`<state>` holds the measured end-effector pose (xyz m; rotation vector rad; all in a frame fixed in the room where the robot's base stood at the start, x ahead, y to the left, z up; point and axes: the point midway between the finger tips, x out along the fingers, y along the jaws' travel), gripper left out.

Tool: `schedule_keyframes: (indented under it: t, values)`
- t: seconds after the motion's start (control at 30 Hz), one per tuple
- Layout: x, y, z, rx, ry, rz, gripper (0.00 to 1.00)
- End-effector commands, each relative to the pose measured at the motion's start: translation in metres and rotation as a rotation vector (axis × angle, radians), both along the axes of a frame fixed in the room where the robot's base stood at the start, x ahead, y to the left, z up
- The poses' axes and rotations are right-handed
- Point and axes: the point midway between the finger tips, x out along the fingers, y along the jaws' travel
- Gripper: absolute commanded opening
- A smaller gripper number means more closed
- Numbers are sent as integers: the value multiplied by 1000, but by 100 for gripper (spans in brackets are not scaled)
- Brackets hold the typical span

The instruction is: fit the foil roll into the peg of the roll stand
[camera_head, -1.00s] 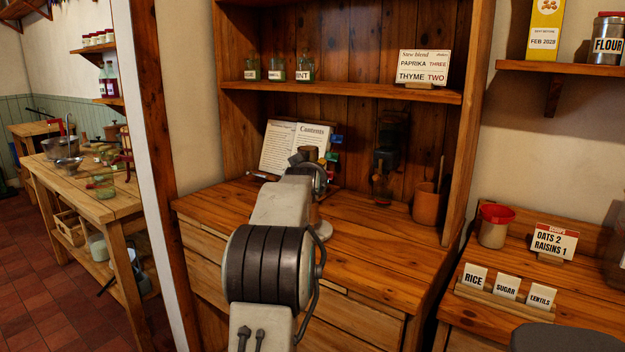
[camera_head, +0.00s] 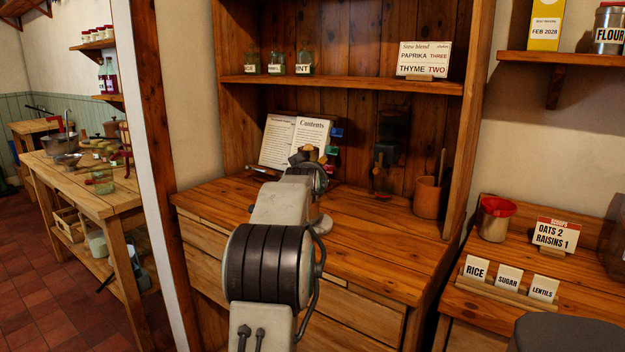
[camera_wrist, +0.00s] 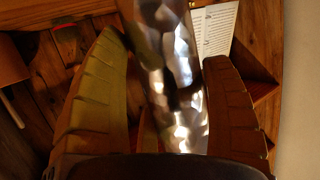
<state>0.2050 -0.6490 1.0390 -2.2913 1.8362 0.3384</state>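The foil roll (camera_wrist: 170,70) is a shiny, dimpled silver cylinder in the wrist view. It stands between the two dark, ribbed fingers of my gripper (camera_wrist: 165,75), slightly tilted, and its upper end in that picture runs out of frame. My gripper appears shut on it; the contact with the left finger is hard to make out. In the head view my gripper (camera_head: 308,165) is over the hutch counter, mostly hidden behind my own arm.
An open book (camera_head: 292,143) stands at the back left of the counter (camera_head: 375,235). A dark grinder-like device (camera_head: 388,150) and a brown pot with utensils (camera_head: 428,197) stand at the back right. A shelf (camera_head: 350,84) with jars and a sign crosses above. The front right counter is clear.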

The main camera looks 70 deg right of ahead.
Motion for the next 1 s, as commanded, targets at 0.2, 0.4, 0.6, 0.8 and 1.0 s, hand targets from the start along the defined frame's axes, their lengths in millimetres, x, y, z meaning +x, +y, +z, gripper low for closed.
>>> schedule_keyframes:
  t: [0.2,0.4,0.6,0.8,1.0]
  values:
    - [0,0,0,0,0,0,94]
    - [0,0,0,1,0,0,99]
    - [-1,3,1,3,1,0,99]
    - [-5,21,7,1,0,0,99]
    - [-11,51,17,0,0,0,99]
